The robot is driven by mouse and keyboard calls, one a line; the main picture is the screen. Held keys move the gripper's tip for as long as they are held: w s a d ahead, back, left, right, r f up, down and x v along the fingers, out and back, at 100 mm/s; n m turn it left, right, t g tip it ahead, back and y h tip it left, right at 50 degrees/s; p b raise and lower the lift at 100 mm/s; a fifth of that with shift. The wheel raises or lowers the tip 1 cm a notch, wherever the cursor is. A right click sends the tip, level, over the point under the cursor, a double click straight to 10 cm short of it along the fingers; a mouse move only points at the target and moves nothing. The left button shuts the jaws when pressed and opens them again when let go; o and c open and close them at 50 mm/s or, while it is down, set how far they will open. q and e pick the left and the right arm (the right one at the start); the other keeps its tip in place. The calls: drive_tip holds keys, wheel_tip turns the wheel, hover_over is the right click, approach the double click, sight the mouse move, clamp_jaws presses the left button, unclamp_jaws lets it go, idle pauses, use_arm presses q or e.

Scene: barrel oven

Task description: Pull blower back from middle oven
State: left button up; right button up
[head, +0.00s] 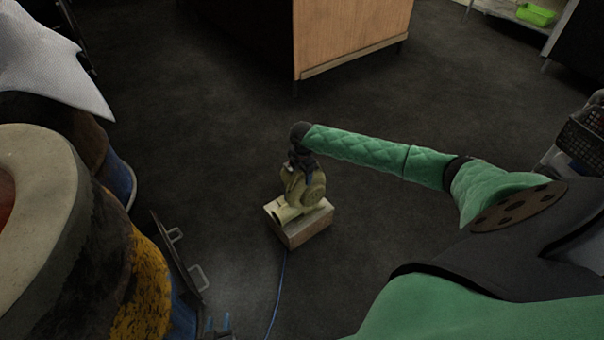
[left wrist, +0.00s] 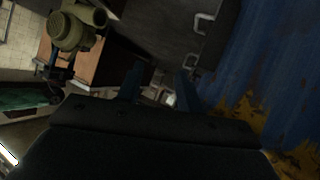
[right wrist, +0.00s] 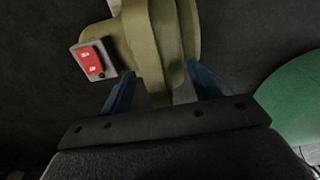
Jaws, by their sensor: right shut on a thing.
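The olive-yellow blower (head: 312,193) sits on a wooden box (head: 308,234) on the dark floor. My right gripper (head: 297,172) reaches it from above and is shut on part of the blower; the right wrist view shows its fingers on either side of a narrow olive part of the blower (right wrist: 155,45). A red switch (right wrist: 92,60) shows beside that part. My left gripper (head: 218,325) is open and empty at the lower edge of the head view, close to the barrel oven (head: 125,245). The blower also shows in the left wrist view (left wrist: 75,27).
A second blue barrel (head: 120,180) with a pale cloth-like cover above it stands behind the near oven. A dark door with handles (head: 180,255) stands by the ovens. A blue cord (head: 279,295) runs from the box. A wooden cabinet (head: 350,38) stands behind. Floor around the box is clear.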

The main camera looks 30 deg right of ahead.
drive_tip(key=shift+w+r, duration=0.2)
drive_tip(key=shift+f+b, duration=0.1)
drive_tip(key=shift+b, duration=0.2)
drive_tip(key=shift+f+b, duration=0.3)
use_arm(q)
drive_tip(key=w+r+t, duration=0.2)
drive_tip(key=w+r, duration=0.1)
drive_tip(key=r, duration=0.5)
drive_tip(key=w+r+t+h, duration=0.1)
drive_tip(key=w+r+t, duration=0.2)
drive_tip(key=r, duration=0.4)
drive_tip(key=shift+w+d+r+t, duration=0.2)
drive_tip(key=shift+d+r+t, duration=0.05)
drive_tip(key=shift+r+t, duration=0.1)
drive_tip(key=shift+f, duration=0.1)
use_arm(e)
drive_tip(key=shift+f, duration=0.55)
idle(0.4)
